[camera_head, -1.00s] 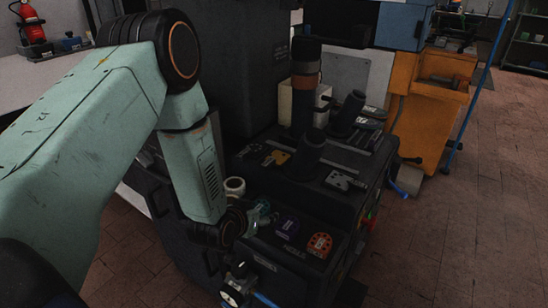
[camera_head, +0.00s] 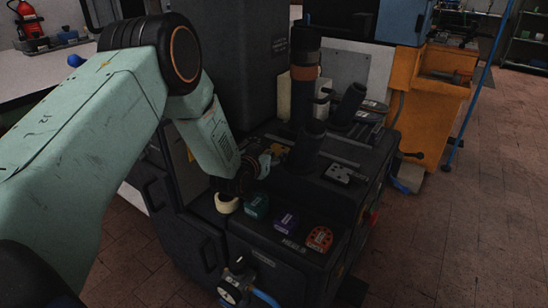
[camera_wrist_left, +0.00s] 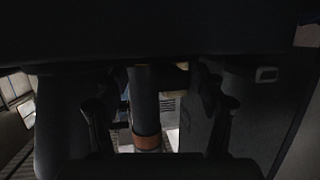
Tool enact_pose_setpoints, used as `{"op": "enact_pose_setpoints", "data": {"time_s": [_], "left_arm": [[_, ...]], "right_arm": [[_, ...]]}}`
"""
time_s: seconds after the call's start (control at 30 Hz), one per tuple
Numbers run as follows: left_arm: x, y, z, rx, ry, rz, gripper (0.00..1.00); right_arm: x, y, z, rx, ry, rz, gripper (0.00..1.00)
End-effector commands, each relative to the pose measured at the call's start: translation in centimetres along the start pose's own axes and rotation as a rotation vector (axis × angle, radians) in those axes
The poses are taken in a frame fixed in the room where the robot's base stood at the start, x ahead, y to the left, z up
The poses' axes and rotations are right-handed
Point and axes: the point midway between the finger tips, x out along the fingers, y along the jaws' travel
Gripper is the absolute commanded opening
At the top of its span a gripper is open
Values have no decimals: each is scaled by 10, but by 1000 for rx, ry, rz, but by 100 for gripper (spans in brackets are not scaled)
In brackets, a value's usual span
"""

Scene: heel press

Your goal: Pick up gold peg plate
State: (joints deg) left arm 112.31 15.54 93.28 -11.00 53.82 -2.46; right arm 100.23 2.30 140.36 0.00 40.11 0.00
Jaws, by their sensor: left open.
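The gold peg plate (camera_head: 278,149) lies on the dark top of the press bench, left of the black upright column. Part of it is hidden behind my left gripper (camera_head: 262,166). That gripper reaches in from the left and is just in front of the plate, open and empty. I cannot tell its exact height above the bench. In the left wrist view, two dark fingers (camera_wrist_left: 160,128) stand apart on either side of the column; the plate cannot be made out there. My right gripper is not in view.
A silver plate (camera_head: 345,173) lies right of the column (camera_head: 305,85). White, green, purple (camera_head: 286,221) and orange (camera_head: 319,238) pieces line the front ledge. A gauge (camera_head: 230,290) hangs below. An orange cabinet (camera_head: 430,110) stands at the back right. Open floor lies to the right.

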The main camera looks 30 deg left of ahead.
Motion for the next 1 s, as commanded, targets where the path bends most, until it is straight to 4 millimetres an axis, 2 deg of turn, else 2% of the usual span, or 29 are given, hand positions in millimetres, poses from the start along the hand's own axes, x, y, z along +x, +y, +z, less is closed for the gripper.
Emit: {"op": "enact_pose_setpoints", "data": {"time_s": [0.27, 0.9, 1.0], "left_arm": [[2, 0, 0, -1, -1, 0, 70], [2, 0, 0, -1, -1, 0, 15], [2, 0, -2, -1, 2, 0, 13]], "right_arm": [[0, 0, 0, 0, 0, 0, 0], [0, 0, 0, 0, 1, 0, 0], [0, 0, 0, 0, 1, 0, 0]]}}
